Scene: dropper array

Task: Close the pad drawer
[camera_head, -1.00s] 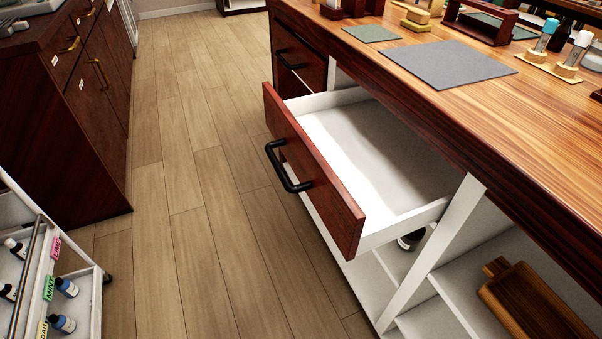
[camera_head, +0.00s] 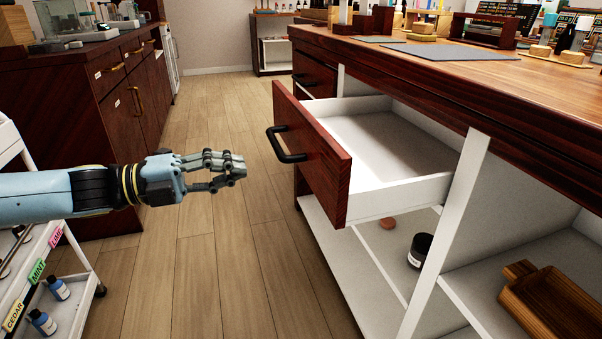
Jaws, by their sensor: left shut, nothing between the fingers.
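The pad drawer (camera_head: 326,160) stands pulled out of the wooden workbench (camera_head: 420,84). It has a dark red-brown front, a black bar handle (camera_head: 283,146) and white inner walls, and it looks empty inside. My left gripper (camera_head: 240,166) reaches in from the left at about the handle's height. In the picture its fingertips end a short way left of the handle, and I see a gap between them. The gripper is shut and holds nothing. My right gripper is not in view.
An open shelf (camera_head: 385,262) under the drawer holds a dark jar (camera_head: 419,250). A white cart (camera_head: 78,292) with labelled bottles stands at lower left. Dark cabinets (camera_head: 125,110) stand behind my arm. The floor (camera_head: 235,270) between is clear.

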